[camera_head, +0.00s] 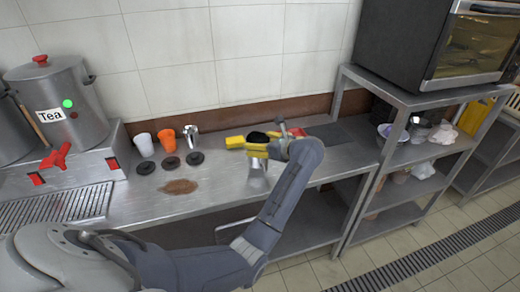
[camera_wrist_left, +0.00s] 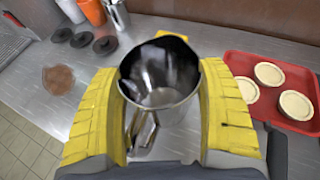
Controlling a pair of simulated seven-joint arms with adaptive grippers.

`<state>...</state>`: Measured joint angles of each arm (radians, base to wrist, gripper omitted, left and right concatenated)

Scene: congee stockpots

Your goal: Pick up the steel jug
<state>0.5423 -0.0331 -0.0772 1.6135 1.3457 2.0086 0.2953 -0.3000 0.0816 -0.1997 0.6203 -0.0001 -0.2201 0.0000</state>
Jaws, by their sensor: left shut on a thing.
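The steel jug (camera_wrist_left: 160,85) stands between the two yellow fingers of my left gripper (camera_wrist_left: 160,110) in the left wrist view. Its dark open mouth faces the camera and its handle (camera_wrist_left: 142,130) points toward my wrist. The fingers press on its sides. In the head view my left gripper (camera_head: 262,150) is over the steel counter, and the jug's grey body (camera_head: 257,167) shows below the yellow fingers. My arm and fingers hide part of it. I cannot tell whether its base touches the counter. My right gripper is not in view.
A yellow sponge (camera_head: 235,142) lies behind the jug. White (camera_head: 144,144) and orange (camera_head: 166,140) cups, a steel cup (camera_head: 190,137) and dark lids are to the left, near a brown spill (camera_head: 180,187). A red tray (camera_wrist_left: 302,125) with round pale shells is to the right.

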